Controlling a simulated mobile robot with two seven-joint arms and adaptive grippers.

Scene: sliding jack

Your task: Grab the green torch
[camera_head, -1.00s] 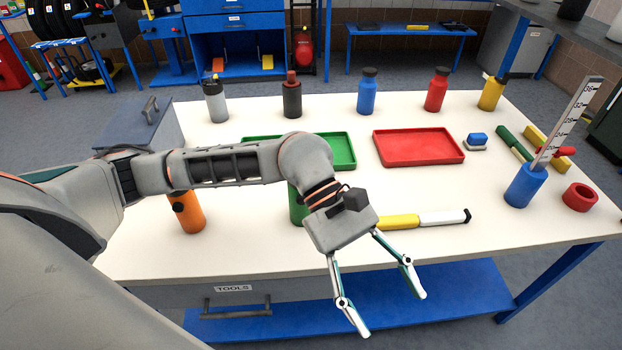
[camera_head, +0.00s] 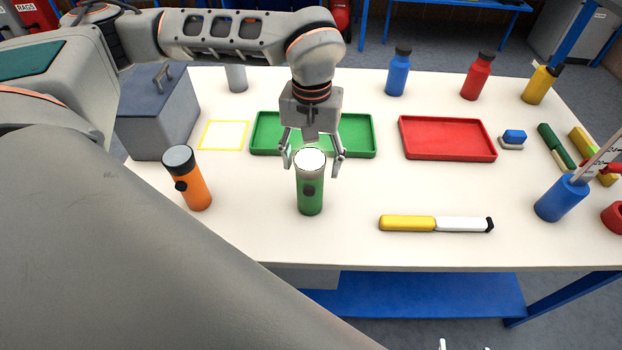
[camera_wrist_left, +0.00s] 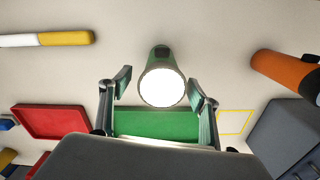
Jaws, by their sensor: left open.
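The green torch (camera_head: 310,192) stands upright on the white table, its round white lens facing up. In the left wrist view the torch (camera_wrist_left: 160,80) shows lens towards the camera, between my finger lines. My left gripper (camera_head: 313,160) is open and points down at the torch from its far side. Its fingers (camera_wrist_left: 160,90) are spread to either side of the torch's top; I cannot tell whether they touch it. Small pale tips at the bottom edge of the head view may be my right gripper (camera_head: 464,346); the rest is out of frame.
An orange torch (camera_head: 187,180) stands to the left, near a grey box (camera_head: 160,115). A green tray (camera_head: 358,150) lies just behind the green torch, and a red tray (camera_head: 447,138) to its right. A yellow-and-white tool (camera_head: 436,223) lies at the front right.

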